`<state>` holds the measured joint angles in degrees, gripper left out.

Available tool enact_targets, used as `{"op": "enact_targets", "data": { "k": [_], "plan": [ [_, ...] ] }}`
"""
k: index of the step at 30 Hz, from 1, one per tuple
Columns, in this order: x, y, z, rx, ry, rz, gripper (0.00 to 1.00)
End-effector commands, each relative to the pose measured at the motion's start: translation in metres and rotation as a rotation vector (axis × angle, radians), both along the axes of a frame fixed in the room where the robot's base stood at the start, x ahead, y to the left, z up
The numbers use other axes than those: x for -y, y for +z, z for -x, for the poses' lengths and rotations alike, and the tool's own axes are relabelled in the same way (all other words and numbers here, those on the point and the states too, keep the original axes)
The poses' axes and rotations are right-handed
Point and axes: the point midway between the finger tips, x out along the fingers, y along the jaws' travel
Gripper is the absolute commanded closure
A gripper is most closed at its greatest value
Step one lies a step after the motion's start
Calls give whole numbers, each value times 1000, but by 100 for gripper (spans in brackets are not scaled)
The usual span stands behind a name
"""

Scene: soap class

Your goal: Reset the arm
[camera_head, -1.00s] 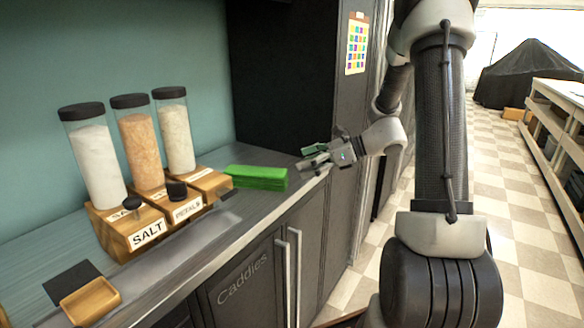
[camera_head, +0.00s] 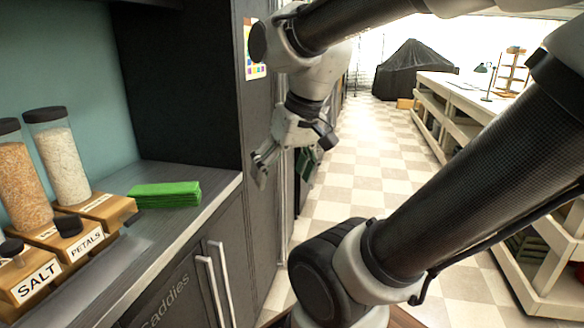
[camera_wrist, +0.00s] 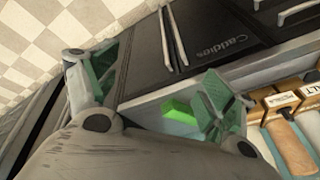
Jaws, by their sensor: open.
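My gripper (camera_head: 283,168) hangs in front of the dark tall cabinet, to the right of the counter's end in the head view. Its fingers are spread apart and nothing is between them. In the wrist view my gripper (camera_wrist: 155,85) shows two green-padded fingers wide apart, with the cabinet front and counter beyond. My arm crosses the right side of the head view and bends above the gripper.
A green stack (camera_head: 165,194) lies on the counter (camera_head: 150,240), left of my gripper. Jars in wooden holders, labelled SALT (camera_head: 38,283) and PETALS (camera_head: 85,243), stand further left. Checkered floor (camera_head: 370,150) is open toward the back. White shelving (camera_head: 470,125) lines the right.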

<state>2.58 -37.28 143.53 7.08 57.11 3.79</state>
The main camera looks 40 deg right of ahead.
Motion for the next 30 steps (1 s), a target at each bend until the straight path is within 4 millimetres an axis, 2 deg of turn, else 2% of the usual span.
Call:
{"op": "enact_targets", "data": {
  "k": [6,25,30],
  "plan": [
    [15,9,11,84,133,139,17],
    [15,9,11,85,134,141,17],
    [15,9,11,84,135,141,48]
  ]
}}
